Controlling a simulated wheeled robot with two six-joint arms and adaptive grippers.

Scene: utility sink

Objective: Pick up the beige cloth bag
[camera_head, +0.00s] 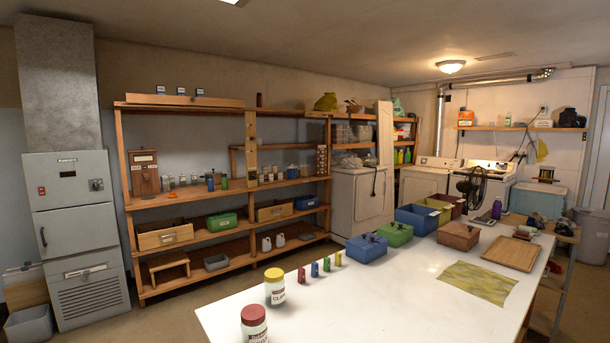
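I cannot make out a clear beige cloth bag. A pale, lumpy bundle (348,159) lies above the white appliance at the back shelves; it is too small to tell whether it is a cloth bag. A yellowish bag-like lump (326,102) sits on the top shelf. A flat yellow-green patterned cloth (478,282) lies on the white table (385,295), near its right side. Neither of my grippers is in view.
Two lidded jars (274,287) stand at the table's left. Several small coloured blocks (326,264) stand behind them. Coloured bins (366,248), a brown box (459,236) and a wooden board (511,253) are at the back. The table's middle is clear.

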